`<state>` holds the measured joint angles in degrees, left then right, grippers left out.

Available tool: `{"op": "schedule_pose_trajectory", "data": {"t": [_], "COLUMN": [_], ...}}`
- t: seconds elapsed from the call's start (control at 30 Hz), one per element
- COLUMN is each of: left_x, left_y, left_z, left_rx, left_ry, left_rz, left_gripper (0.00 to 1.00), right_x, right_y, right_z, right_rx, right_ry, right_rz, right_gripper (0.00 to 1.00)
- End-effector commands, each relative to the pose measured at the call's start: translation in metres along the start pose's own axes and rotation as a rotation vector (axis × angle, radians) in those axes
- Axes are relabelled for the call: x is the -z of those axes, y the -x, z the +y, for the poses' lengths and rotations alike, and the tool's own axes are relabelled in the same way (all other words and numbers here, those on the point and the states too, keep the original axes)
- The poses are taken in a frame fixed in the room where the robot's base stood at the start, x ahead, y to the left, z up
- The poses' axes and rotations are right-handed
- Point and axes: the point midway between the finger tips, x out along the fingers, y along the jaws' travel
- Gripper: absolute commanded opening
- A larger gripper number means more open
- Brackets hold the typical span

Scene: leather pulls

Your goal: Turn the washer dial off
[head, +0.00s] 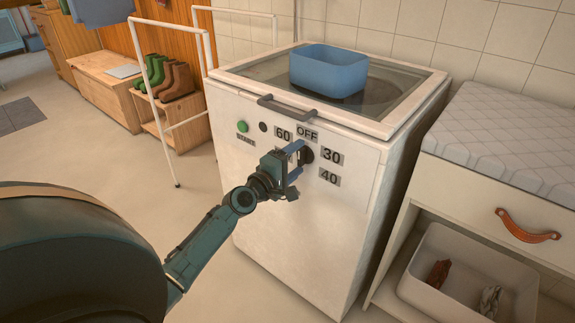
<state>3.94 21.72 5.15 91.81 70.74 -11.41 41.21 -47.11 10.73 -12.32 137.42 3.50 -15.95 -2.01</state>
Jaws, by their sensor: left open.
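The white washer (290,215) stands in the middle of the view, its front towards me. Its dark dial (308,156) sits on the front panel, among the labels OFF (307,133), 60, 30 and 40. Another label is mostly hidden behind my gripper. My left gripper (291,167) is open in front of the panel, just left of the dial, with its fingers around or close to the dial's left side. I cannot tell whether they touch it. The dial's left part and its pointing direction are hidden. My right gripper is out of view.
A green START button (242,127) and a small dark knob sit left on the panel. A handle (286,109) juts from the lid edge, and a blue tub (328,70) stands on top. A white rack (205,60) is at left, a cabinet (470,185) at right.

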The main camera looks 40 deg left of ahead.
Motion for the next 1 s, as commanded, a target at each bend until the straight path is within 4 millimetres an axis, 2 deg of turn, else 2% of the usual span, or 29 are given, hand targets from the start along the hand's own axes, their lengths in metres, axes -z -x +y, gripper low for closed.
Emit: {"op": "schedule_pose_trajectory", "data": {"t": [0.17, 0.4, 0.6, 0.8, 1.0], "left_x": [0.000, 0.000, 0.000, 0.000, 0.000], "left_y": [0.021, 0.073, 0.108, 0.126, 0.130], "left_z": [-0.001, -0.003, -0.002, -0.001, 0.001], "left_rx": [0.003, 0.004, 0.002, 0.000, -0.001], "left_ry": [0.000, -0.003, -0.001, -0.001, 0.000], "left_rz": [-0.001, 0.000, -0.001, 0.001, 0.001], "left_gripper": [0.69, 0.69, 0.69, 0.69, 0.69], "right_x": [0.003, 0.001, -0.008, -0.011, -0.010], "right_y": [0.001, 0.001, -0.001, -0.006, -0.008], "right_z": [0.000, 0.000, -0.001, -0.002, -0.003], "right_rx": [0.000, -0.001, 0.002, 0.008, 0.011], "right_ry": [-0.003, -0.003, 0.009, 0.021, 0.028], "right_rz": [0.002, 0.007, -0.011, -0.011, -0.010], "right_gripper": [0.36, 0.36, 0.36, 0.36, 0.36]}}
